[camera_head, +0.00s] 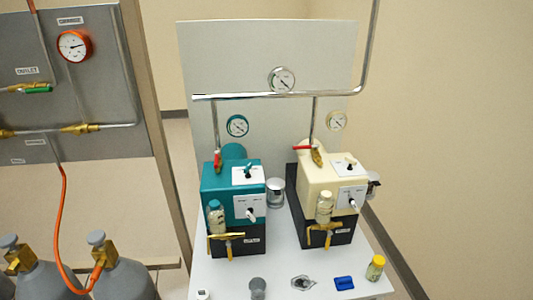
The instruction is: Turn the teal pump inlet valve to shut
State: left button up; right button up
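The teal pump (222,180) stands on the left of the white table, with a dark base. Its inlet valve (217,160) sits on top at the foot of a vertical steel pipe. The valve's small red handle appears upright, roughly in line with the pipe. The valve body is small and hard to make out. A teal-rimmed gauge (237,125) is on the panel above the pump. Neither of my grippers is in view.
A cream pump (327,180) stands to the right, its red valve handle (302,147) pointing sideways to the left. A blue block (344,283), a yellow-capped jar (376,267) and small items line the table's front. Gas cylinders (108,275) stand at lower left.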

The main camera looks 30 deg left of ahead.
aim_at(217, 152)
jog(key=z, duration=0.1)
jog(key=i, duration=0.6)
jog(key=u, duration=0.65)
jog(key=i, duration=0.55)
jog(key=u, duration=0.6)
